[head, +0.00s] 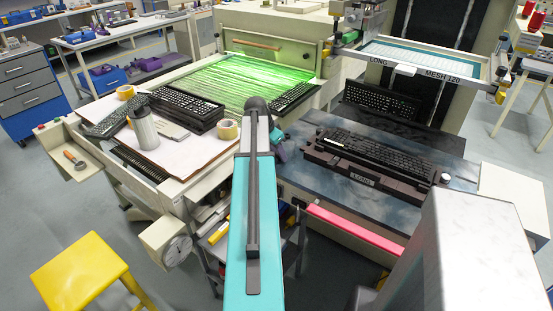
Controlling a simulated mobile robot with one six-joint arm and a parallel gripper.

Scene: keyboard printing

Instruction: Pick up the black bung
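I cannot pick out the black bung for certain. A grey cylinder (144,130) stands upright on the pale table at left, and its dark top (137,101) could be the bung, but it is too small to tell. My teal arm reaches up the middle of the head view, ending beside the table's right edge. My gripper is not clearly visible; the arm's far end hides that area. It appears apart from the cylinder, to its right.
Black keyboards (187,109) and tape rolls (228,130) crowd the pale table (190,165). A green-lit belt (240,80) lies behind. At right, a keyboard rests in a dark fixture (360,180) below a mesh frame (430,58). A yellow stool (78,272) stands at front left.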

